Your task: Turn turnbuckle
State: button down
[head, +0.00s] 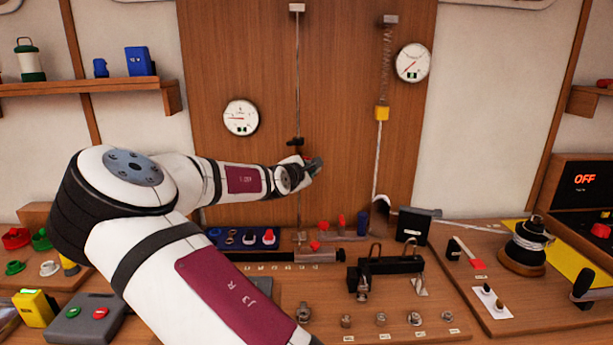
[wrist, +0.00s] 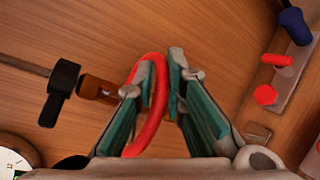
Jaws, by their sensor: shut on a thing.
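The turnbuckle hangs in the vertical line in front of the wooden panel. In the wrist view its brown body (wrist: 97,89) lies left of the fingers, beside a black fitting (wrist: 59,92). The same black fitting shows in the head view (head: 295,141). A red loop (wrist: 156,92) adjoins the brown body's end and runs between the fingertips. My gripper (wrist: 166,75) has teal fingers shut on this red loop.
Two round gauges (head: 241,117) (head: 412,63) are on the panel. Below, the bench holds a black clamp-like fixture (head: 390,265) and several small parts. Red-knobbed pieces (wrist: 276,60) sit right of the fingers.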

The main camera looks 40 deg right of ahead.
jog(key=shift+s+a+f+m+g+h+b, duration=0.1)
jog(key=shift+s+f+m+g+h+b, duration=0.15)
jog(key=shift+m+g+b, duration=0.45)
jog(key=shift+w, duration=0.1)
jog(key=c, duration=1.7)
grip_release()
jog(key=shift+w+r, duration=0.1)
jog(key=shift+a, duration=0.1)
jog(key=shift+a, duration=0.25)
jog(key=v, duration=1.1)
jog(key=shift+s, duration=0.3)
jog(key=shift+a, duration=0.1)
